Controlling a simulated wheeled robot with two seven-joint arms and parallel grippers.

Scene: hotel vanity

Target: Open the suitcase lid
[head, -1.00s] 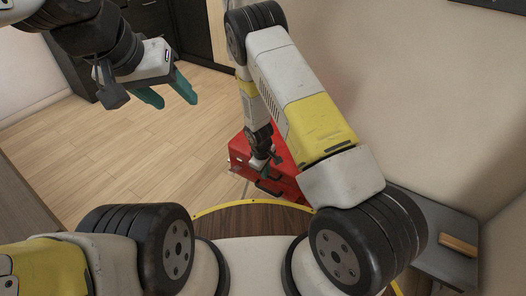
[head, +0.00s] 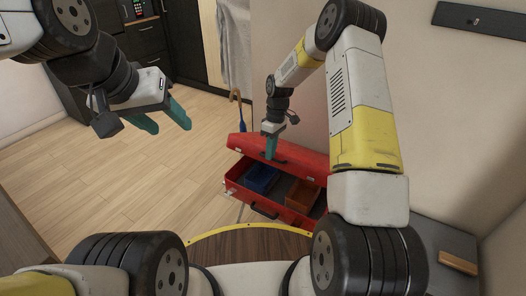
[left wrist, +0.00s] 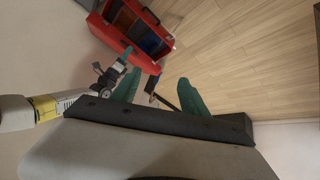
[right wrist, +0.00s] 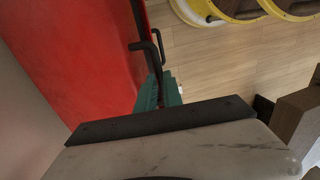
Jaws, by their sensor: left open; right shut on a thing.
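The red suitcase (head: 233,187) stands on the floor against the wall in the head view, with its lid (head: 240,143) raised and tilted back. A blue compartment (head: 262,178) and an orange-brown one (head: 301,195) show inside. My right gripper (head: 271,155) is at the lid's edge, shut on a dark handle; in the right wrist view its fingers (right wrist: 160,92) close around this black handle (right wrist: 149,52) beside the red lid (right wrist: 85,55). My left gripper (head: 172,125) is open and empty, in the air left of the suitcase. The left wrist view also shows the open suitcase (left wrist: 165,48).
A dark front handle (head: 263,211) sits on the suitcase base. A cane (head: 236,95) leans near a hanging white cloth (head: 233,50). Dark cabinets (head: 140,45) stand at the back. A grey bench (head: 445,240) is at the right. The wooden floor (head: 110,175) at left is clear.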

